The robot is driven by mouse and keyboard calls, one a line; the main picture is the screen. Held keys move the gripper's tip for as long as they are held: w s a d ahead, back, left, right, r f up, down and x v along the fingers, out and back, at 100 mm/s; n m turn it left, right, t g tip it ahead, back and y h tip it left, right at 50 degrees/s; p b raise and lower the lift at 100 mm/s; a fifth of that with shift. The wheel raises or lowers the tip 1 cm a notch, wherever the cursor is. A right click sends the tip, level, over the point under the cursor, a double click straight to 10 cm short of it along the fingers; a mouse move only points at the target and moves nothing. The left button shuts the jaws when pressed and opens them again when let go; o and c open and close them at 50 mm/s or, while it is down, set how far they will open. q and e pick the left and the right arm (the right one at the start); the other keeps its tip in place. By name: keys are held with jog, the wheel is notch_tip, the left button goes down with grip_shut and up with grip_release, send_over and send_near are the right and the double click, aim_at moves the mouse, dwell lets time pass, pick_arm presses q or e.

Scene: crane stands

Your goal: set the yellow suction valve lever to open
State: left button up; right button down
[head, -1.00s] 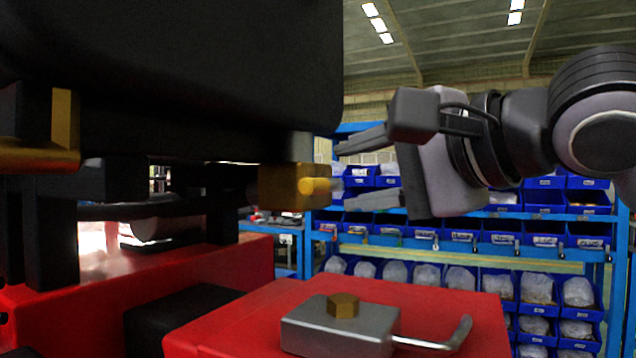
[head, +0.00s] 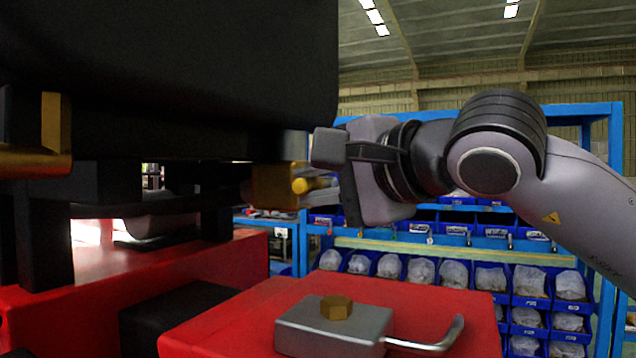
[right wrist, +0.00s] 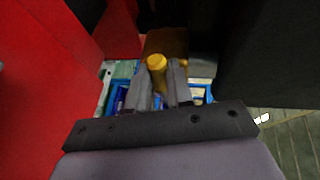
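The yellow suction valve lever (head: 316,184) is a short round bar, sticking out to the right from a brass block (head: 272,187) under a large black body. My right gripper (head: 318,190) is at the lever, reaching in from the right. In the right wrist view its two fingers (right wrist: 160,88) lie on either side of the yellow lever (right wrist: 157,64), with little or no gap showing, and look shut on it. In the head view the fingertips are hard to make out. My left gripper is not in view.
A red base (head: 240,318) carries a grey block (head: 335,328) with a brass hex nut and a bent metal handle (head: 430,342). The black body (head: 170,80) hangs close over the lever at upper left. Blue shelving with bins (head: 440,272) stands behind.

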jog(key=shift+f+b, duration=0.3)
jog(key=shift+b, duration=0.2)
pick_arm(q)
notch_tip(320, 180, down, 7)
jog(key=b, duration=0.6)
pick_arm(e)
jog(key=f+n, duration=0.1)
jog(key=f+n+t, duration=0.1)
jog(key=n, duration=0.1)
jog(key=shift+w+f+y, duration=0.2)
jog(key=shift+f+y, duration=0.05)
jog(key=shift+y, duration=0.05)
jog(key=shift+f+n+t+b, duration=0.1)
jog(key=shift+n+t+b, duration=0.3)
jog(key=shift+n+b, duration=0.15)
jog(key=shift+w+d+f+n+t+y+b, duration=0.2)
jog(key=shift+w+f+n+t+y+b, duration=0.15)
jog(key=shift+n+b, duration=0.65)
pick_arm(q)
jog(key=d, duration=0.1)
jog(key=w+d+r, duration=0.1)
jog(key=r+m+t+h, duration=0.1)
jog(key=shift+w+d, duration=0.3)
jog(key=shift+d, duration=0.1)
pick_arm(e)
jog(key=c, duration=1)
grip_release()
jog(key=shift+s, duration=0.1)
